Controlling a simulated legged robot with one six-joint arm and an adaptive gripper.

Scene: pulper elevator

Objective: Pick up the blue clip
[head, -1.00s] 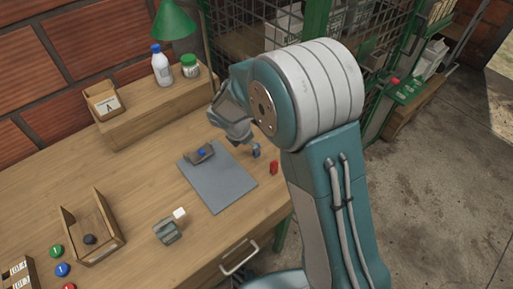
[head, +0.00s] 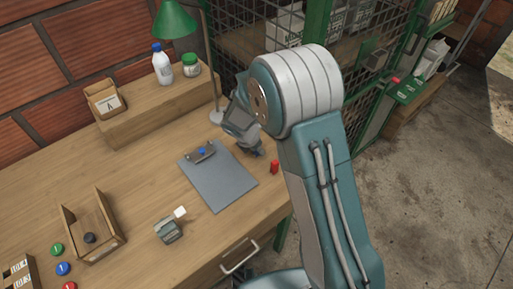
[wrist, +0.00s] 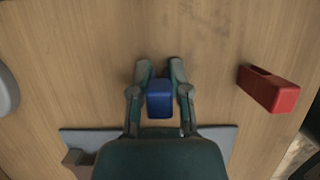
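The blue clip (wrist: 160,98) stands between the two fingers of my gripper (wrist: 160,70) in the wrist view. The fingers lie close along its left and right sides; whether they press on it cannot be made out. In the head view my gripper (head: 252,150) is low over the desk, right of the clipboard, and only a small bit of the blue clip (head: 260,154) shows below it.
A red clip (head: 274,167) stands to the right; it also shows in the wrist view (wrist: 268,89). The grey clipboard (head: 220,181) lies to the left. A lamp (head: 175,20) and bottles stand behind. A small wooden box (head: 72,226) is at front left.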

